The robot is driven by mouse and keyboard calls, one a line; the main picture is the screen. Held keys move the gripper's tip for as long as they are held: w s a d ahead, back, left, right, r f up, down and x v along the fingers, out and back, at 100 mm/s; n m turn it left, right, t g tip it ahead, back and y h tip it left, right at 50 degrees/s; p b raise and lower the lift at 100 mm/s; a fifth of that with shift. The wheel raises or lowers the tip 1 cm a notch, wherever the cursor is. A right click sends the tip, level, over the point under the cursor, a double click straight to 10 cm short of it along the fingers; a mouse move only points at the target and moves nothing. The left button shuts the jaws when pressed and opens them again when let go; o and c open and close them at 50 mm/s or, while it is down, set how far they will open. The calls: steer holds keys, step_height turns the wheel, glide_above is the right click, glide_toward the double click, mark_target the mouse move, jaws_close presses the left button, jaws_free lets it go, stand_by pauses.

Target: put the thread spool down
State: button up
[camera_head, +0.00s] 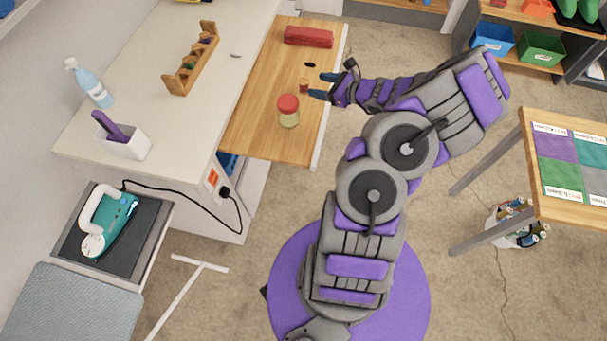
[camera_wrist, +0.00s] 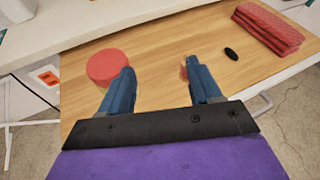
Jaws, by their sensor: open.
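The thread spool (camera_head: 304,86) is a small orange-brown piece on the wooden desk top (camera_head: 262,95), just beyond my fingertips. In the wrist view, a small part of the spool (camera_wrist: 184,70) shows beside the right finger, which hides most of it. My gripper (camera_head: 322,86) is open, with its two blue fingers spread over the desk's right side. In the wrist view, the space between the fingertips (camera_wrist: 160,68) is empty.
A red-lidded jar (camera_head: 288,110) stands near the spool, and its lid (camera_wrist: 107,66) is close to the left finger. A black oval piece (camera_head: 310,65) and a red case (camera_head: 308,37) lie farther back. The desk's left part is clear.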

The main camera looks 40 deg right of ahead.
steer(key=w+a+r+n+g+y, duration=0.1)
steer(key=a+r+n+g+y, duration=0.15)
steer(key=a+r+n, duration=0.55)
steer(key=w+a+r+n+g+y, duration=0.1)
steer(key=w+a+r+y, duration=0.15)
steer(key=a, duration=0.85)
steer(key=s+a+r+n+g+y, duration=0.1)
steer(key=s+a+r+n+g, duration=0.25)
steer(key=a, duration=0.35)
steer(key=s+a+r+n+g, duration=0.2)
steer(key=s+a+n, duration=0.15)
steer(key=a, duration=0.35)
steer(key=s+a+r+n+g+h, duration=0.1)
steer(key=s+a+n+g+h, duration=0.15)
steer(key=s+n, duration=0.4)
steer(key=s+a+r+n+g+h, duration=0.1)
steer(key=s+a+n+g+h, duration=0.2)
steer(key=s, duration=0.6)
steer(key=s+d+n+h, duration=0.2)
steer(key=s, duration=0.4)
steer(key=s+d+n+h, duration=0.3)
steer(key=s, duration=0.4)
steer(key=shift+r, duration=0.3)
steer(key=shift+d+n+g, duration=0.2)
steer(key=shift+n+g, duration=0.05)
